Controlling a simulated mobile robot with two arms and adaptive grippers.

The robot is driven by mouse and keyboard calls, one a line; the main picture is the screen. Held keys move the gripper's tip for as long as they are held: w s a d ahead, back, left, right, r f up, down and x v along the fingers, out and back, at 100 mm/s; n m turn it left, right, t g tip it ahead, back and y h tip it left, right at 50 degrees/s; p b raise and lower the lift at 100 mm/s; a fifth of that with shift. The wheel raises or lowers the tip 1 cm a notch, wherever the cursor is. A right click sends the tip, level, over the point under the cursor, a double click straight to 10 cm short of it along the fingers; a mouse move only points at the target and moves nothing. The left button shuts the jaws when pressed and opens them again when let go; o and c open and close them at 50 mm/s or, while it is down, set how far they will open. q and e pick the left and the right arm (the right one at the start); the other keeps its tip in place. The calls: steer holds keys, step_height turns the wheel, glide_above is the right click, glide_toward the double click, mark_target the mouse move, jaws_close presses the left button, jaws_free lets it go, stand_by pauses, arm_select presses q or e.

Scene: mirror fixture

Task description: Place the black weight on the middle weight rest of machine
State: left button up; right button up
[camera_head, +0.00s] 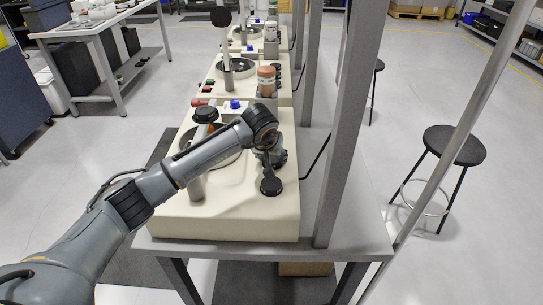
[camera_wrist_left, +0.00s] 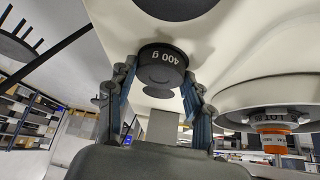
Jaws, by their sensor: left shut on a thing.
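The black weight (camera_wrist_left: 163,65), marked "400 g" in upside-down print, sits between the fingers of my left gripper (camera_wrist_left: 158,82) in the wrist view. In the head view, my left gripper (camera_head: 271,155) is shut at the right side of the near cream machine (camera_head: 225,217); the held weight is largely hidden there. A black round piece (camera_head: 271,183) lies on the machine just nearer than the gripper. The middle weight rest cannot be made out; I cannot tell whether the held weight touches the machine. My right gripper is not in view.
A black-topped part (camera_head: 205,112) rises left of my wrist. A grey post (camera_head: 345,130) stands right of the machine. Similar machines (camera_head: 240,88) stand behind.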

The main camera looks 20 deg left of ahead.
arm_select(q)
steer(key=o, duration=1.5)
steer(key=shift+f, duration=0.1)
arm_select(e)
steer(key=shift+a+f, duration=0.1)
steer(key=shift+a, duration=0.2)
arm_select(q)
steer(key=shift+r+p, duration=0.3)
steer(key=shift+p, duration=0.05)
steer(key=shift+s+r+b, duration=0.2)
steer(key=shift+r+b, duration=0.1)
steer(key=shift+b, duration=0.05)
steer(key=b+v, duration=0.2)
steer(key=v, duration=0.9)
steer(key=shift+s, duration=0.1)
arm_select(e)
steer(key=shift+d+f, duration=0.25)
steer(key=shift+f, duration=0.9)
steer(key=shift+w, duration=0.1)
